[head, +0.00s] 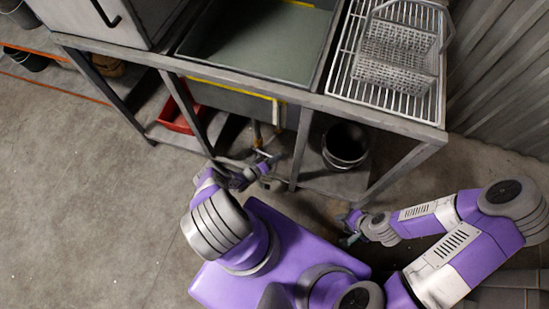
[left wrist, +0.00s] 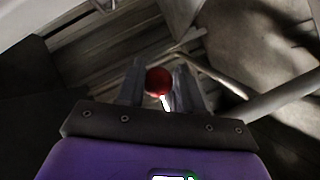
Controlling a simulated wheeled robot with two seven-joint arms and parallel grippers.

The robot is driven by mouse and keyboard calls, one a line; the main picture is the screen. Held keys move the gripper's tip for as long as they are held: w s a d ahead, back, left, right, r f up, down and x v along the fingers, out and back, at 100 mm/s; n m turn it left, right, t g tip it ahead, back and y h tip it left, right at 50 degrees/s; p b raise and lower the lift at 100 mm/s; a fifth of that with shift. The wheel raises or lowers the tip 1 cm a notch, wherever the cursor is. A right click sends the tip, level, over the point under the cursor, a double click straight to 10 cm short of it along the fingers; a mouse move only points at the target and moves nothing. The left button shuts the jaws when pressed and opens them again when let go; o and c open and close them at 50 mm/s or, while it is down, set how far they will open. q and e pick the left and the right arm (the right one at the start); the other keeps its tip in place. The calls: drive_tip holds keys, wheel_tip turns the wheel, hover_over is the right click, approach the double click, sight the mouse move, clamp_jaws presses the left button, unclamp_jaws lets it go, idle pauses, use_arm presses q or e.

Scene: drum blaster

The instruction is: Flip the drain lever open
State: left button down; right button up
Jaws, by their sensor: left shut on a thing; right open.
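The drain lever has a round red knob (left wrist: 158,81) and shows in the left wrist view between the two fingers of my left gripper (left wrist: 160,88). The left gripper is shut on it. In the head view my left gripper (head: 264,160) is low under the sink basin (head: 265,45), near the drain pipes (head: 258,132); the knob is too small to make out there. My right gripper (head: 350,228) is open and empty, in front of the bench and away from the lever.
A dark bucket (head: 345,146) stands on the lower shelf right of the pipes. A red tray (head: 180,112) lies on the lower shelf to the left. Table legs flank the space under the basin. A wire basket (head: 398,55) sits on the rack above. Floor at left is clear.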

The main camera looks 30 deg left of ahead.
use_arm(q)
drive_tip(key=shift+a+r+n+t+h, duration=0.15)
drive_tip(key=shift+r+n+t+h, duration=0.4)
drive_tip(key=shift+r+n, duration=0.65)
drive_tip(key=shift+a+r+n+t, duration=0.25)
drive_tip(key=shift+r+n+t, duration=0.2)
drive_tip(key=shift+r, duration=0.35)
drive_tip(key=c, duration=0.8)
unclamp_jaws()
drive_tip(key=shift+s, duration=0.2)
drive_tip(key=v, duration=0.7)
drive_tip(key=shift+s+a, duration=0.1)
drive_tip(key=shift+s, duration=0.05)
drive_tip(key=shift+c, duration=0.3)
